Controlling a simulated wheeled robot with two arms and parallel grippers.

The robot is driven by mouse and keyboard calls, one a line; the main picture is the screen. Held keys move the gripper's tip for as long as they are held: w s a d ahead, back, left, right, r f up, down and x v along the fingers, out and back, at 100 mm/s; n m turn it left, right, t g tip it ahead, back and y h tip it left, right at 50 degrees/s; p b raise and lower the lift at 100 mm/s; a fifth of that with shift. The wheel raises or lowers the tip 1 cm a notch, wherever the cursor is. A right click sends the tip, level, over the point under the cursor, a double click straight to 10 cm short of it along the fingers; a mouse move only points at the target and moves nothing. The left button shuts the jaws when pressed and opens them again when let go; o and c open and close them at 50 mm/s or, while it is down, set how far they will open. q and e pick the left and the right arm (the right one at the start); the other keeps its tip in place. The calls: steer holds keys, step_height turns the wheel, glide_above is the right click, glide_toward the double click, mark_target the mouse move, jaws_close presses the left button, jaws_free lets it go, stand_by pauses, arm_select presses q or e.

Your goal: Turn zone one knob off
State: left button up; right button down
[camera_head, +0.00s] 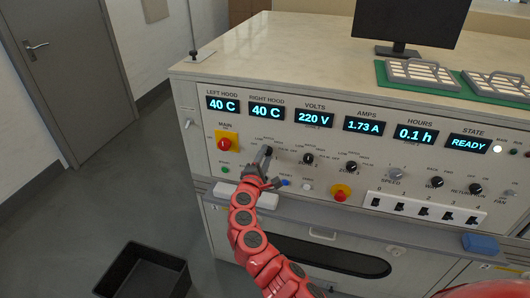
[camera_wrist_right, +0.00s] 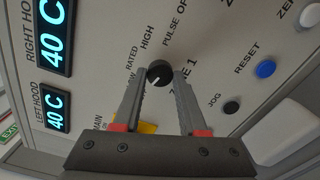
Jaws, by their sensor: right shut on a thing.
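The zone one knob (camera_wrist_right: 159,73) is a round black knob with a white pointer mark, on the pale front panel. In the right wrist view it sits between the fingertips of my right gripper (camera_wrist_right: 161,78), which is shut on it. The pointer mark slants to the lower left in that view, on the side of the partly hidden LOW label; the OFF label is at the upper right. In the head view my right gripper (camera_head: 264,160) is at the panel, right of the red main switch (camera_head: 226,143), and mostly hides the knob. My left gripper is out of view.
Right of my gripper are the zone two knob (camera_head: 308,159), zone three knob (camera_head: 351,167) and a red stop button (camera_head: 340,194). A blue reset button (camera_wrist_right: 266,68) and a black jog button (camera_wrist_right: 231,107) are close by. The state display (camera_head: 467,143) reads READY.

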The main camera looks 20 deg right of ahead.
steer(key=shift+n+p, duration=0.35)
steer(key=shift+n, duration=0.55)
steer(key=shift+c, duration=2.2)
jaws_free()
steer(key=b+v, duration=0.1)
steer(key=v, duration=1.6)
steer(key=shift+s+a+b, duration=0.2)
steer(key=shift+b, duration=0.2)
